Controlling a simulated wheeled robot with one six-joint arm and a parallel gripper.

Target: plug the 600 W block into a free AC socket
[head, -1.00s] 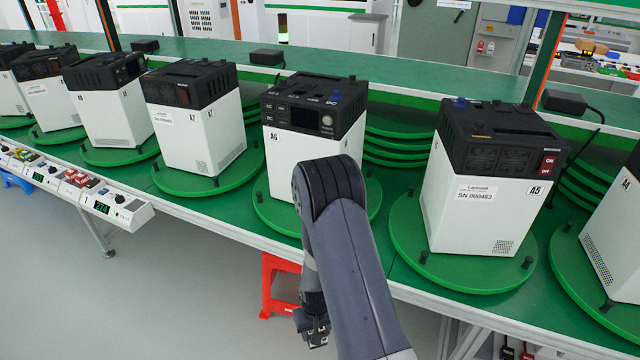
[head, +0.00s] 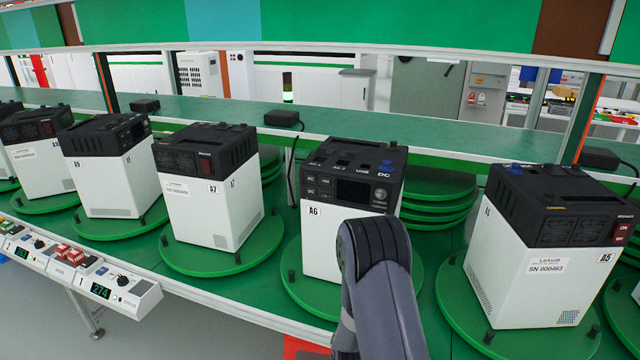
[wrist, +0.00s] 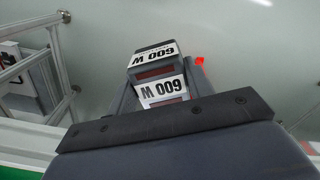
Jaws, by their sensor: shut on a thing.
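The 600 W block (wrist: 155,72) is a dark grey block with white labels reading 600 W, upside down in the wrist view. My gripper (wrist: 162,98) is shut on it, below and away from the bench top. The gripper and block are out of the head view, where only my arm shows. White power stations with black tops stand on green turntables. Station A6 (head: 342,245) shows a display and a DC mark. Stations A5 (head: 530,265) and A7 (head: 205,210) turn dark socket-like panels to the front. Whether any socket is free is too small to tell.
A green turntable (head: 430,283) under A6 and its neighbours carry short black posts. Black adapters such as one (head: 283,118) lie on the rear shelf. A control strip (head: 125,290) with displays runs along the front left.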

